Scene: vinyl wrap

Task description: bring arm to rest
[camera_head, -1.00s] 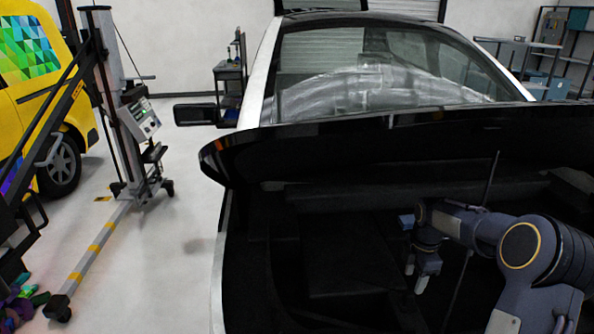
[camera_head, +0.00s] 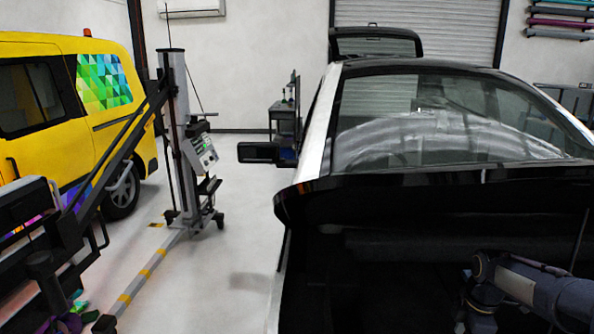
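My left arm and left gripper are not in view.
A yellow van (camera_head: 85,110) with a coloured window pattern stands at the left. A wheeled stand (camera_head: 190,150) with a control box is before it. Black equipment (camera_head: 30,240) fills the lower left. Clear floor (camera_head: 240,200) lies between stand and car.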

